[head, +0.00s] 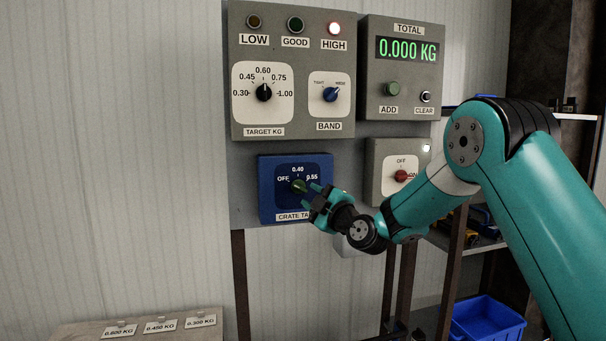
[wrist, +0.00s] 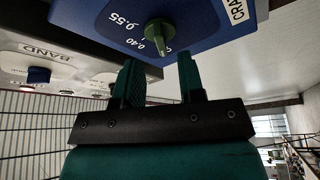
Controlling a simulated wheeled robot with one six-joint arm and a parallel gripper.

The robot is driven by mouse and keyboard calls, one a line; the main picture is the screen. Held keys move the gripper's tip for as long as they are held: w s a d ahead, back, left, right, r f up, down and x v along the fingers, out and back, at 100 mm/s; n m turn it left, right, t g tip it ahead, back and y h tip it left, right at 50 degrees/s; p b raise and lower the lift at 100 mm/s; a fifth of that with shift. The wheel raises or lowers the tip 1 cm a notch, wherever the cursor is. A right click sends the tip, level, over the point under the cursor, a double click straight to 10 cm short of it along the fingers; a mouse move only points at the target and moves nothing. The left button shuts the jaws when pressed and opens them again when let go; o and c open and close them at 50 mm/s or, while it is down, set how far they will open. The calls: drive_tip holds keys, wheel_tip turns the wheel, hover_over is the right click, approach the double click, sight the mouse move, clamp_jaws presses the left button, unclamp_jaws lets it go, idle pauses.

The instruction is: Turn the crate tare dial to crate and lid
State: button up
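The crate tare dial (head: 298,186) is a green knob on a blue panel (head: 267,206) marked OFF, 0.40 and 0.55. The panel's lower label is partly covered by my gripper. In the wrist view the knob (wrist: 158,30) sticks out toward me, near the 0.40 and 0.55 marks. My gripper (head: 314,192) is just in front of the panel, right of the knob. In the wrist view its two teal fingers (wrist: 160,76) are apart, with an empty gap lined up on the knob. The knob's tip is near the fingertips.
The total display (head: 407,49) reads 0.000 KG. A red switch (head: 401,176) is to the right.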

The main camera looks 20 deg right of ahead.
sight(302, 189)
drive_tip(key=shift+p+x, duration=1.2)
drive_tip(key=shift+x, duration=0.95)
clamp_jaws()
